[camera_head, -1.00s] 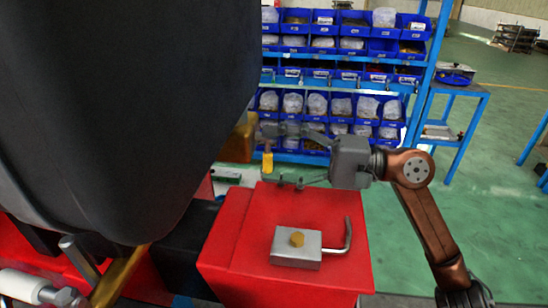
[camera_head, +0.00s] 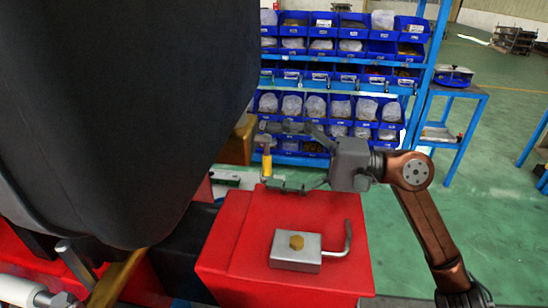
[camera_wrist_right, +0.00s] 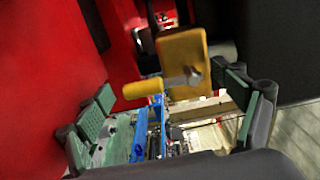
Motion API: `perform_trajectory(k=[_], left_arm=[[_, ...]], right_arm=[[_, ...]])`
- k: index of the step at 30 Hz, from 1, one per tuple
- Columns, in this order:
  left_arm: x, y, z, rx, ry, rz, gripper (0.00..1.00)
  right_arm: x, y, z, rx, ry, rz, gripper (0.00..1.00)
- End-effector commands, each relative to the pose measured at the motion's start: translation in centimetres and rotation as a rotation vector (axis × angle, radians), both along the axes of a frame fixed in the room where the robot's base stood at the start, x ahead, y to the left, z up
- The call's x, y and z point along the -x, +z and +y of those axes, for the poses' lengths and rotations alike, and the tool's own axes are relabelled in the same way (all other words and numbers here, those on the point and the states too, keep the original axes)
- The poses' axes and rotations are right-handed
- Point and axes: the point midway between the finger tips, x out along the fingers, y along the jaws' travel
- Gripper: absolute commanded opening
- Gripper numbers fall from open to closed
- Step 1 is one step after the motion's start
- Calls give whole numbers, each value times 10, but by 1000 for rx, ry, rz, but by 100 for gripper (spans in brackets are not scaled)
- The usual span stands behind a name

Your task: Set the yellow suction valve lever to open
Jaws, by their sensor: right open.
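The yellow lever (camera_head: 267,165) shows in the head view as a short upright yellow handle beside the red box. In the right wrist view the yellow handle (camera_wrist_right: 143,88) extends left from a grey shank fixed at a yellow block (camera_wrist_right: 183,52). My right gripper (camera_head: 269,158) reaches in from the right, its fingers spread above and below the lever in the head view. In the right wrist view the right gripper (camera_wrist_right: 168,108) has its green pads wide apart, with the handle seen between them. Contact with the handle cannot be made out. My left gripper is not in view.
A red box (camera_head: 235,240) stands below the right gripper, carrying a metal block (camera_head: 296,258) with a brass hex piece and a bent rod (camera_head: 348,238). A large black body (camera_head: 120,110) fills the left. A blue rack (camera_head: 425,80) with bins stands behind. Green floor lies open right.

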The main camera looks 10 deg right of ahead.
Motion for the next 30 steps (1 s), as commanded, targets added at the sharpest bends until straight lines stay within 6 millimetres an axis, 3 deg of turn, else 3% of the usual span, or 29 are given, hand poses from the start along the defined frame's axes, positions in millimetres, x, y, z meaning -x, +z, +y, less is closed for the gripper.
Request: perform_trajectory(k=[7, 21, 30], left_arm=[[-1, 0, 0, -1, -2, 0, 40], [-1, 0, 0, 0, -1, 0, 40], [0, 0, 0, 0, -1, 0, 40]], right_arm=[[4, 0, -18, -1, -4, 1, 88], [32, -1, -102, 1, -3, 1, 88], [37, 0, -114, 0, 1, 1, 88]])
